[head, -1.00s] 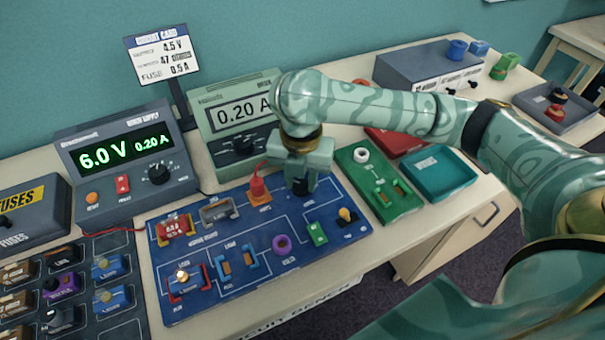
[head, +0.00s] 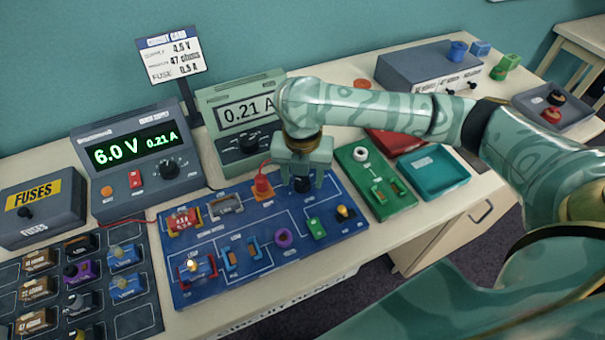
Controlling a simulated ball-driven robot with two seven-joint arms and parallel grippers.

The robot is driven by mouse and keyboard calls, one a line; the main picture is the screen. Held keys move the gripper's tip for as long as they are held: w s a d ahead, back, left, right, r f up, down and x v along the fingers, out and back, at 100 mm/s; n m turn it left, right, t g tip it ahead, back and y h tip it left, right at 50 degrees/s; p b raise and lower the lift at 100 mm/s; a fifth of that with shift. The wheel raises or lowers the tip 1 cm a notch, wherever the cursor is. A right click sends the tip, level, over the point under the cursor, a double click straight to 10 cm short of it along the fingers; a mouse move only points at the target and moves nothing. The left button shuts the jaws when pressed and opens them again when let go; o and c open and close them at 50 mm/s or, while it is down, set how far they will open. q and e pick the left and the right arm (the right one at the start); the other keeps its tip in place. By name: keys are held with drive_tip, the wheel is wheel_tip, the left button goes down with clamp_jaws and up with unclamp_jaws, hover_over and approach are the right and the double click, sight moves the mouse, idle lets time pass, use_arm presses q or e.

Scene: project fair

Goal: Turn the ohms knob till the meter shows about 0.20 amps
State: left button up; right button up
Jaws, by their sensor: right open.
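The green meter (head: 210,104) at the back of the bench shows 0.21 A, its right edge hidden behind my right arm. A black knob (head: 302,185), which looks like the ohms knob, stands on the blue circuit board (head: 215,290). My right gripper (head: 303,185) points down over this knob, open, with a finger on either side. I cannot tell whether the fingers touch it. The knob's label and pointer are hidden or too small to read. My left gripper is not in view.
The grey power supply (head: 90,170) reads 6.0 V and 0.21 A. A lamp (head: 190,265) glows on the board. A red plug (head: 263,186) stands close left of my gripper. A green board (head: 372,197) and a teal tray (head: 434,190) lie to the right.

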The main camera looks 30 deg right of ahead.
sight(303, 181)
wheel_tip(303, 181, up, 16)
drive_tip(key=p, duration=0.7)
